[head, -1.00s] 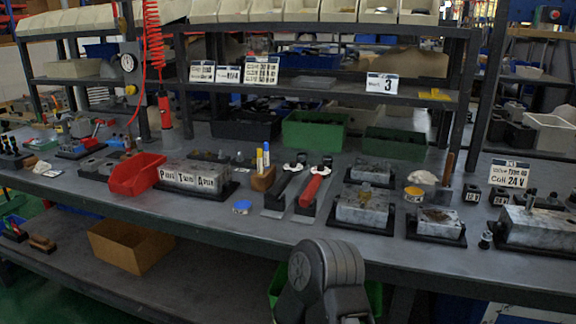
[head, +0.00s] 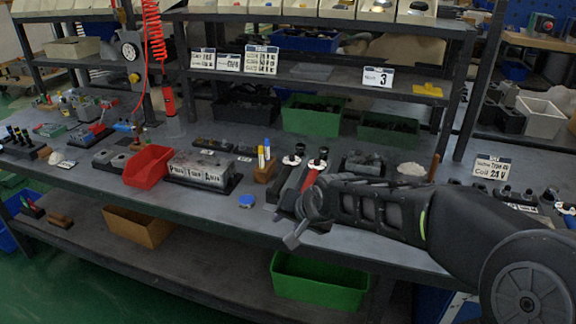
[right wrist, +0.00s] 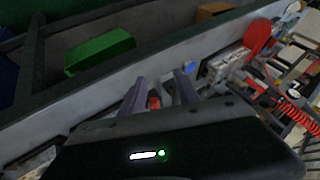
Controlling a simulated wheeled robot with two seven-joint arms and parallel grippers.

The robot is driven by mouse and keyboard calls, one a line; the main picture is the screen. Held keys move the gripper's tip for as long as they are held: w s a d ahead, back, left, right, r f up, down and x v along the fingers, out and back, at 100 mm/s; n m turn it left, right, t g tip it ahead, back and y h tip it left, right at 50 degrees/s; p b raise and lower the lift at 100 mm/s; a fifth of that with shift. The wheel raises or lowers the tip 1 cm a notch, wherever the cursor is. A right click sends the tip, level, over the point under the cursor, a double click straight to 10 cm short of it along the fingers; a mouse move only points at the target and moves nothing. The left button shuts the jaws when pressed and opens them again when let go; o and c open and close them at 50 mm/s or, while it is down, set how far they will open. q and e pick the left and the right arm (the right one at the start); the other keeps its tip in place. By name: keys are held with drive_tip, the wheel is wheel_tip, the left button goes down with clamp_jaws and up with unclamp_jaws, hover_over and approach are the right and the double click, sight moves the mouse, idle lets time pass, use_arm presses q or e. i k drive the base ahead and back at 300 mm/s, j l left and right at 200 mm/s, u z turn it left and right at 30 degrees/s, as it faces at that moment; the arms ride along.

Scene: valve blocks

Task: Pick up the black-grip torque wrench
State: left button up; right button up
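The black-grip torque wrench (head: 286,182) lies in a stand near the table's front edge in the head view. The red-grip wrench (head: 310,179) lies just right of it, its lower part hidden by my right gripper (head: 302,218). My right gripper reaches in from the right over the lower ends of the wrenches. In the right wrist view its two fingers (right wrist: 158,92) are apart. A small red piece (right wrist: 153,101), likely the red grip, shows between them. I cannot make out the black grip there. My left gripper is not in view.
Left of the wrenches are a marker holder (head: 264,172), a blue round lid (head: 246,201), a metal valve block (head: 203,171) and a red bin (head: 149,166). Green bins (head: 313,120) stand behind under the shelf. A green crate (head: 318,283) sits on the lower shelf.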

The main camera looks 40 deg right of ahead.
sight(300, 148)
drive_tip(key=i+l, duration=0.75)
drive_tip(key=l, duration=0.2)
